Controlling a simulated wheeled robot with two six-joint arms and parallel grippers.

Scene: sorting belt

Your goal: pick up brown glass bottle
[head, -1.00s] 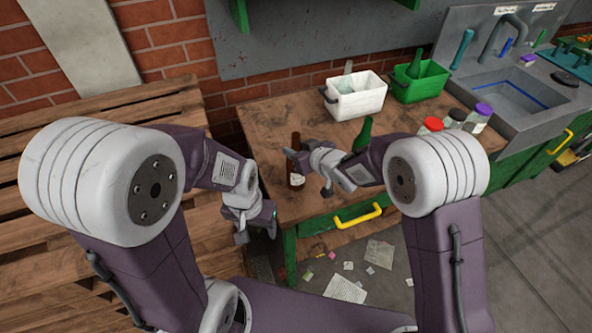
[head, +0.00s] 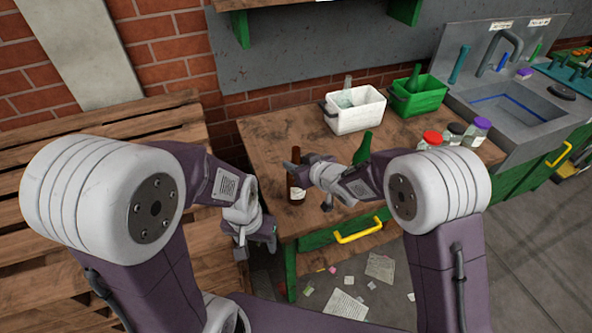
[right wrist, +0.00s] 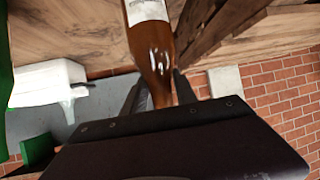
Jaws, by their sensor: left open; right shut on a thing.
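The brown glass bottle (head: 297,193) with a pale label stands upright near the left front part of the wooden table (head: 265,130). My right gripper (head: 293,170) is shut on it at the neck. In the right wrist view the bottle (right wrist: 155,45) appears upside down, its neck between the fingers and its label at the top edge. Whether its base touches the table is hard to tell. My left gripper (head: 241,245) is open and empty, lower down beside the table's left front corner.
A green bottle (head: 362,148) stands just right of the right gripper. Behind are a white bin (head: 357,116) and a green bin (head: 420,103), each holding glass. Several lidded jars (head: 431,139) stand at the right, near the sink (head: 510,108). Papers (head: 345,305) litter the floor.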

